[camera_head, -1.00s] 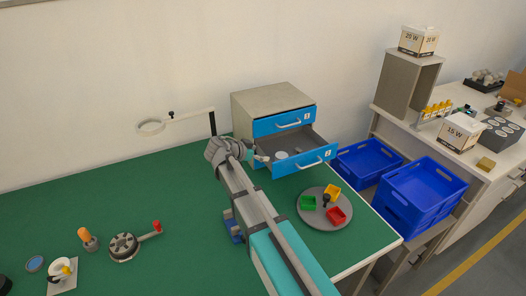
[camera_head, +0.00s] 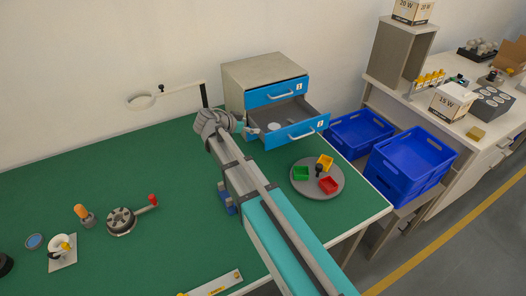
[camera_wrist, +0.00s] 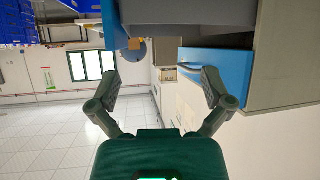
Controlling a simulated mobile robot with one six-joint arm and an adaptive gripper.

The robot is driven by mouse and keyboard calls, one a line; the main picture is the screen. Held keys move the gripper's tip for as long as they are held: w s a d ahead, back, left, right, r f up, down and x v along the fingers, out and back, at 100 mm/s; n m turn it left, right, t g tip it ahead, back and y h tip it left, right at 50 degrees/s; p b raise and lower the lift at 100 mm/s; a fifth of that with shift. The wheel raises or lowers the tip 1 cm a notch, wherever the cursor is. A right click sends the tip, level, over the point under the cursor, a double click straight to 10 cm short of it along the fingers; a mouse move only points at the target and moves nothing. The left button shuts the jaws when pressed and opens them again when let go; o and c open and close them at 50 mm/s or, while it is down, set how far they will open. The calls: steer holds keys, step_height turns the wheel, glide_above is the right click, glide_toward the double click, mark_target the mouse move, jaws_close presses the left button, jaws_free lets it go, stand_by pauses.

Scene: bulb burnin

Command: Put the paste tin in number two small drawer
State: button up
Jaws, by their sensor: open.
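The small drawer cabinet (camera_head: 262,72) stands at the back of the green bench. Its lower drawer (camera_head: 303,132), marked 2, is pulled open; the upper drawer (camera_head: 276,91), marked 1, is shut. A pale round flat thing (camera_head: 274,127) lies inside the open drawer; it may be the paste tin, but no label is readable. A small round tin-like thing with a blue top (camera_head: 34,242) stands at the far left of the bench. My gripper (camera_head: 252,129) is beside the open drawer's left side. In the wrist view my gripper (camera_wrist: 160,88) is open, with nothing between its fingers.
A round grey tray (camera_head: 318,192) with green, yellow and red bins stands right of my arm. A magnifier arm (camera_head: 180,90) stands left of the cabinet. Blue crates (camera_head: 410,160) are off the bench's right end. The green bench (camera_head: 130,165) is clear at middle left.

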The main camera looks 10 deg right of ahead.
steer(key=s+d+f+n+g+y, duration=0.2)
steer(key=s+f+n+y, duration=0.1)
steer(key=s, duration=0.4)
steer(key=s+d+f+n+g+y, duration=0.2)
steer(key=s+d+f+n+y, duration=0.1)
steer(key=s, duration=0.4)
steer(key=s+d+f+n+g+y, duration=0.1)
steer(key=s+d+f+n+y, duration=0.1)
steer(key=s+n, duration=0.4)
steer(key=shift+s+d+f+g+y, duration=0.4)
steer(key=shift+s+f+y, duration=0.3)
steer(key=shift+s+y, duration=0.45)
